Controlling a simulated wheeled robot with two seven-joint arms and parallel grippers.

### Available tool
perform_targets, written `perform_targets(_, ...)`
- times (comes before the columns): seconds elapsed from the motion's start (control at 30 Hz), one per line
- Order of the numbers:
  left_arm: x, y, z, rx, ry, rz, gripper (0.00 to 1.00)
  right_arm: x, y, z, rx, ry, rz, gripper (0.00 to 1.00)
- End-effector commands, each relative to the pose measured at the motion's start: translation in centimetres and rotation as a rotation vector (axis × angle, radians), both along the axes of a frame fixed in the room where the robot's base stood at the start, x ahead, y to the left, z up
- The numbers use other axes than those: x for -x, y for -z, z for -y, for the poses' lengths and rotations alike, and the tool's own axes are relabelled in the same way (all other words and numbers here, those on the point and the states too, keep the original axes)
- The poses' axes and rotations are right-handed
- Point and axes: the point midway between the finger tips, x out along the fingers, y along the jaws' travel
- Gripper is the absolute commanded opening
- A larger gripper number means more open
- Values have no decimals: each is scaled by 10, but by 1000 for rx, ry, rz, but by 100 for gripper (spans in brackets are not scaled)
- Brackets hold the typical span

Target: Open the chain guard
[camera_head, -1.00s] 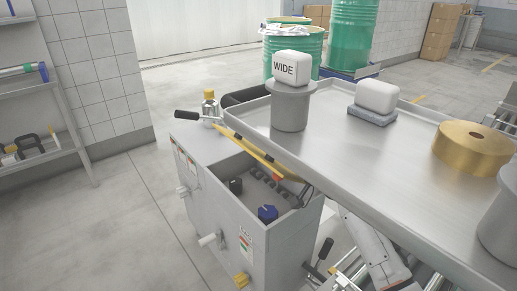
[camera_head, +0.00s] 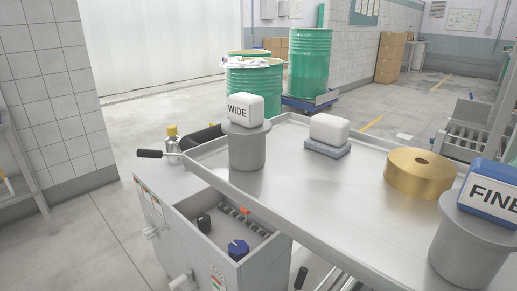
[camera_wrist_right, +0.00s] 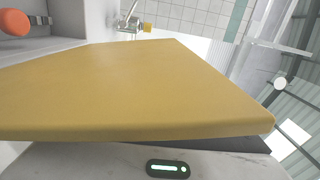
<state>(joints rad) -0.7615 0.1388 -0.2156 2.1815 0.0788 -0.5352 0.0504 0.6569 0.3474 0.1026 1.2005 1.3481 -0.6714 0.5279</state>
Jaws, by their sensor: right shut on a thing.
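A large yellow panel (camera_wrist_right: 140,90), which looks like the chain guard, fills the middle of the right wrist view, very close to the camera. A dark edge runs along its lower side. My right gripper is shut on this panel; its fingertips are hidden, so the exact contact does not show. In the head view, the grey machine box (camera_head: 162,222) stands open on top at the tray's left, with a blue knob (camera_head: 238,249) and a black knob (camera_head: 203,222) inside. No yellow panel shows there. Neither gripper shows in the head view.
A steel tray table (camera_head: 290,190) extends over the machine's right side. It carries a WIDE block (camera_head: 246,112) on a grey cylinder, a white block (camera_head: 330,128), a gold roll (camera_head: 420,175) and a FINE block (camera_head: 490,188). Green drums (camera_head: 310,62) stand behind.

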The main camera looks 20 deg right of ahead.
Motion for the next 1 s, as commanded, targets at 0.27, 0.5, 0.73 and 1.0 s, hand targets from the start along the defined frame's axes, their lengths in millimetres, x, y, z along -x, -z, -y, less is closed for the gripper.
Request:
perform_targets(0.27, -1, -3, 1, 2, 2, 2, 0, -2, -5, 5, -30, 1, -3, 0)
perform_targets(0.5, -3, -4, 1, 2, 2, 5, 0, -2, -5, 5, -29, 2, -3, 0)
perform_targets(0.73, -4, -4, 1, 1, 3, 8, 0, -2, -3, 5, -26, 1, -5, 39)
perform_targets(1.0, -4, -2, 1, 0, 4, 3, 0, 2, -1, 7, -24, 2, -7, 39)
